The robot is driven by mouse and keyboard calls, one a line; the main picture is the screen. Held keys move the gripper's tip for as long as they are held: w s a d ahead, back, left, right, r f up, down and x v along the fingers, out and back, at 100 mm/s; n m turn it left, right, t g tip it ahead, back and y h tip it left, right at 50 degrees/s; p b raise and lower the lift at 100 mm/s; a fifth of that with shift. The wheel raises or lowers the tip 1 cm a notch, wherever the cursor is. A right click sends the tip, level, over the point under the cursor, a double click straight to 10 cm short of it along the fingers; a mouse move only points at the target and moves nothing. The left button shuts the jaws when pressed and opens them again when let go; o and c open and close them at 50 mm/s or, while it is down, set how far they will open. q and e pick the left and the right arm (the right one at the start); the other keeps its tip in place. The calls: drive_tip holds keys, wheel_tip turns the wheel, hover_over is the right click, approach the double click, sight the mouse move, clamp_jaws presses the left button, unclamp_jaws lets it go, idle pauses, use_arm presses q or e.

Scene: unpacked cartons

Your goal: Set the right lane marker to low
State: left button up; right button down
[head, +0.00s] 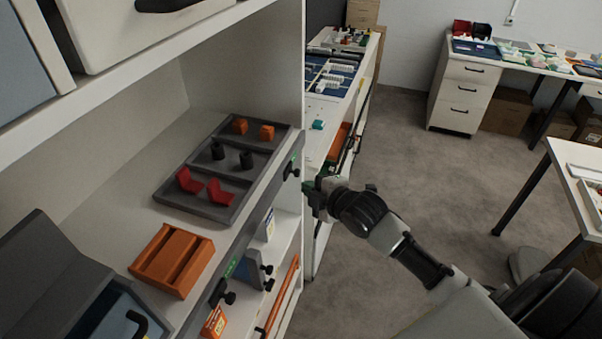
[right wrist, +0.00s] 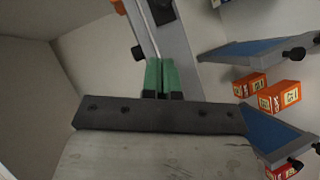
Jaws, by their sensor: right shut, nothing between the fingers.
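A grey rail (head: 256,232) runs along the front edge of the shelf, with green marks on it. A black knob (head: 291,171) sticks out near its right end and another black knob (head: 223,293) near its left end; I take these for the lane markers, but their settings are too small to read. My right gripper (head: 309,196) is just right of and below the right knob, shut and empty. In the right wrist view its green fingers (right wrist: 164,78) are together, close to the grey rail (right wrist: 146,30), with a black knob (right wrist: 138,52) beside it. My left gripper is out of view.
A grey three-lane tray (head: 170,200) holds orange cubes, black cylinders and red pieces on the shelf. An orange divided tray (head: 172,260) sits left of it. Blue panels (right wrist: 255,48) and orange boxes (right wrist: 285,95) are on the lower shelf. Open floor (head: 400,150) lies to the right.

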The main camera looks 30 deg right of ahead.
sight(290, 172)
drive_tip(key=w+f, duration=0.1)
drive_tip(key=w, duration=0.1)
drive_tip(key=w+p, duration=0.1)
drive_tip(key=w, duration=0.1)
drive_tip(key=w+f+p, duration=0.1)
drive_tip(key=w, duration=0.1)
drive_tip(key=shift+w+d+f, duration=0.65)
